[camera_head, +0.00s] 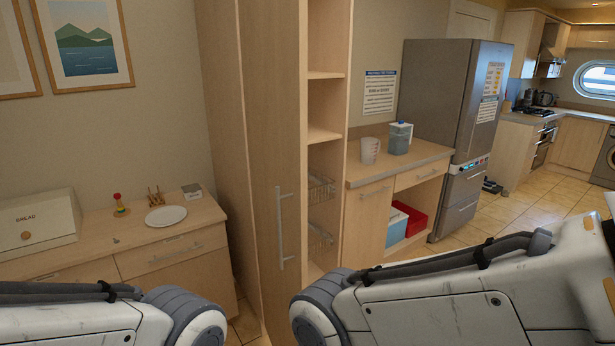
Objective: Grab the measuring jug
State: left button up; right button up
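The measuring jug (370,150) looks pale and see-through, with reddish markings and a handle on its right side. It stands upright on the wooden counter (375,176) between the tall cupboard and the fridge. A grey-blue lidded container (400,138) stands close to its right. Both of my arms cross the bottom of the view, well in front of the jug and apart from it. Only arm links show; neither gripper is in view.
A tall wooden cupboard (272,120) with open shelves stands in the middle, left of the jug's counter. A fridge (450,100) stands to the right. A left sideboard holds a bread box (38,222) and a white plate (166,216). Tiled floor (500,225) is open at right.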

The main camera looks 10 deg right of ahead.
aim_at(370, 147)
jog(key=z, duration=0.85)
jog(key=i, duration=0.8)
jog(key=z, duration=0.8)
jog(key=i, duration=1.45)
jog(key=u, duration=0.3)
jog(key=i, duration=1)
jog(key=u, duration=1.35)
jog(key=i, duration=0.7)
jog(key=u, duration=0.65)
